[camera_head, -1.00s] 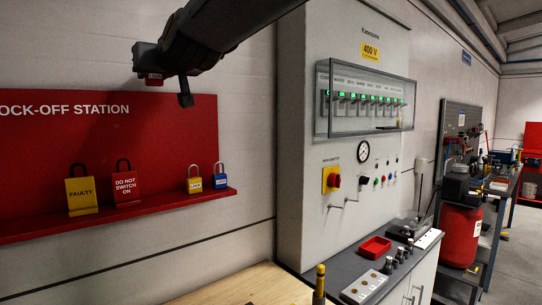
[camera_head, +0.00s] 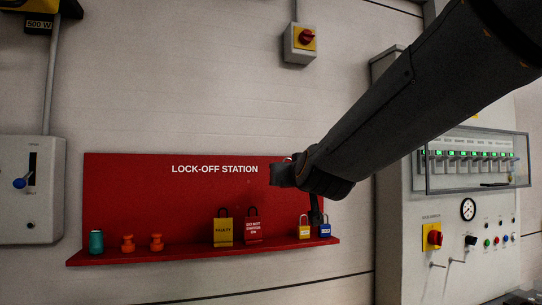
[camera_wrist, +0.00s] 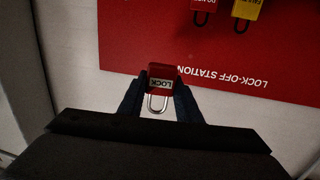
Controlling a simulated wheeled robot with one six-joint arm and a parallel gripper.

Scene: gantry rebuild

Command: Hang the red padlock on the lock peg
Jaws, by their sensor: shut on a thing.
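The red padlock (camera_wrist: 161,73) shows in the wrist view between the fingertips of my gripper (camera_wrist: 160,84). Its label reads upside down there, and its silver shackle points towards my wrist. My gripper is shut on the padlock's body. In the head view my gripper (camera_head: 283,174) is in front of the right part of the red lock-off board (camera_head: 130,190), above the shelf. The padlock cannot be made out there against the dark gripper. I cannot make out the lock peg in either view; my arm hides part of the board's right end.
The board's shelf (camera_head: 190,255) holds a yellow FAULTY tag (camera_head: 223,232), a red tag (camera_head: 253,230), a yellow padlock (camera_head: 304,232), a blue padlock (camera_head: 325,231), orange items and a teal item (camera_head: 96,241). A grey electrical cabinet (camera_head: 395,215) stands to the right.

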